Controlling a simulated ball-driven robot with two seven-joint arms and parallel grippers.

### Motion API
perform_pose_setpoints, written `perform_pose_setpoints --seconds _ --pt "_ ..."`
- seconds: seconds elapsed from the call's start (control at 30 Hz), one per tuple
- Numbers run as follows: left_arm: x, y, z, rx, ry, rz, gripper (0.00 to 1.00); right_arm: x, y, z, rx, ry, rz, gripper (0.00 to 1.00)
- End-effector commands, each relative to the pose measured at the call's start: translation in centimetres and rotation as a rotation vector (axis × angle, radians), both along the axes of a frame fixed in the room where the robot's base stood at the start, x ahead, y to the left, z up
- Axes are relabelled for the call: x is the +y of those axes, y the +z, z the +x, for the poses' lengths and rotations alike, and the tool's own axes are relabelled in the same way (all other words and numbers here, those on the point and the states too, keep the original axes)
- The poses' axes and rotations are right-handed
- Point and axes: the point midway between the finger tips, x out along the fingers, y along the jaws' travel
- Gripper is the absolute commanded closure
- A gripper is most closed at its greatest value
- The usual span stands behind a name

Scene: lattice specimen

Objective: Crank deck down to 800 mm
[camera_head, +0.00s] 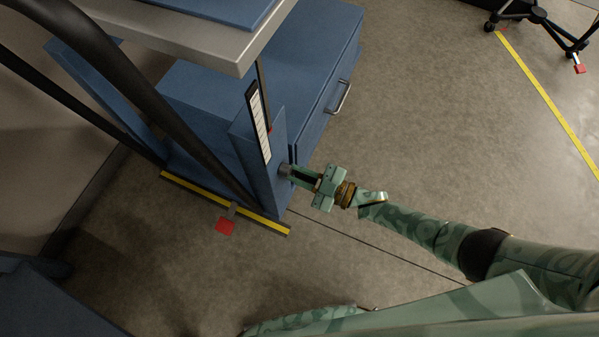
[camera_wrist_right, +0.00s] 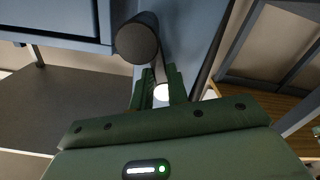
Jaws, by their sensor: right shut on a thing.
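The lift table's deck (camera_head: 238,58) is a pale grey slab at the top left of the head view. A blue column (camera_head: 257,160) below it carries a white height scale (camera_head: 259,122) with dark edges; its figures are too small to read. A small red mark shows beside the scale. My right gripper (camera_head: 288,171) is at the column's right side, shut on the crank (camera_head: 284,169), which is mostly hidden by the fingers. In the right wrist view, a dark round knob (camera_wrist_right: 137,40) shows just beyond my right gripper (camera_wrist_right: 159,85). My left gripper is not in view.
A blue drawer cabinet (camera_head: 315,85) with a metal handle (camera_head: 338,97) stands under the deck. A red pedal (camera_head: 226,226) sticks out beside a yellow-striped base edge (camera_head: 225,204). A black wheeled stand (camera_head: 540,18) is at the top right. The floor between is clear.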

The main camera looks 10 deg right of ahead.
Motion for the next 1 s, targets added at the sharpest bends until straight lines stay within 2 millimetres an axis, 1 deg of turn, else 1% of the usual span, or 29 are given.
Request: perform_pose_setpoints --seconds 0.2,0.33,0.43,0.6,1.0 --pt "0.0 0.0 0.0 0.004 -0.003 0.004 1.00 -0.1 0.0 0.0 -0.031 0.000 -0.022 1.00" --pt "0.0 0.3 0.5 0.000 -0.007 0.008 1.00 -0.2 0.0 0.2 -0.081 0.000 -0.060 1.00" --pt "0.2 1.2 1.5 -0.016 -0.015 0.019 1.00 -0.4 0.1 0.3 -0.135 0.000 -0.099 1.00" --pt "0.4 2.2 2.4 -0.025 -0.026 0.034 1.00 -0.5 0.3 0.5 -0.241 0.000 -0.176 1.00" --pt "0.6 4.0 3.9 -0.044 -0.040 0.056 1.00 -0.8 0.8 0.9 -0.441 0.000 -0.323 1.00"
